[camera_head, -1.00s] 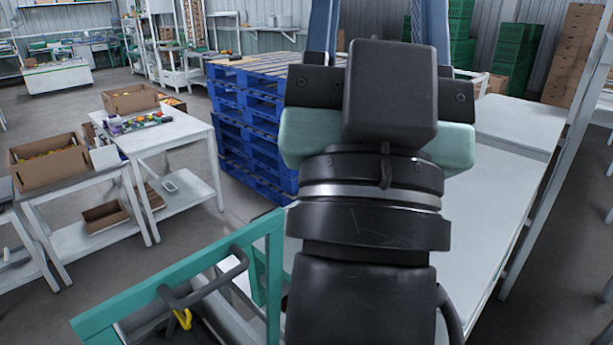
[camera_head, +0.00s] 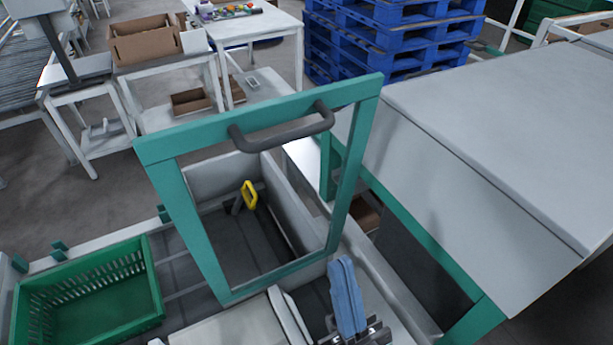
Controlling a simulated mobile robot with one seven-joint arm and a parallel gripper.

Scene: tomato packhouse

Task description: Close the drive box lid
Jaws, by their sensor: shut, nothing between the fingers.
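The drive box lid (camera_head: 158,150) is a teal frame with a see-through middle and a dark bar handle (camera_head: 285,132) near its top edge. It stands raised and tilted above the drive box. The pale-walled drive box (camera_head: 222,176) shows behind and through the frame, with a yellow-handled part (camera_head: 249,195) inside. My gripper (camera_head: 343,264) has blue fingers, held together and empty. It is at the bottom centre, in front of and just right of the lid's lower right corner in the picture, well below the handle. I cannot tell how far apart they are in depth.
A green crate (camera_head: 88,297) stands at the lower left. A large pale-topped table or cover (camera_head: 500,130) with teal edging fills the right. Blue pallets (camera_head: 385,40) and a white table with a cardboard box (camera_head: 147,45) stand farther back.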

